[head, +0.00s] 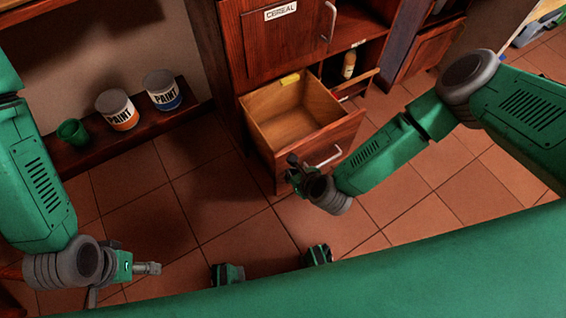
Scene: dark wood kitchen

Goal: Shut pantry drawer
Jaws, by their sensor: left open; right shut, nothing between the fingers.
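The pantry drawer (258,107) is pulled out from the dark wood cabinet and stands open. Its inside looks empty apart from a small yellow thing (290,79) at the back edge. A metal bar handle (326,158) is on its front. My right gripper (293,168) is shut and empty at the left part of the drawer front, close to the handle; I cannot tell whether it touches. My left gripper (125,281) is open at the lower left, low over the floor and well away from the drawer.
A closed door labelled CEREAL (281,12) is above the drawer. A bottle (349,64) stands on a shelf to the right. Two paint cans (117,109) and a green cup (72,132) stand on a low shelf at left. The tiled floor (190,200) before the drawer is clear.

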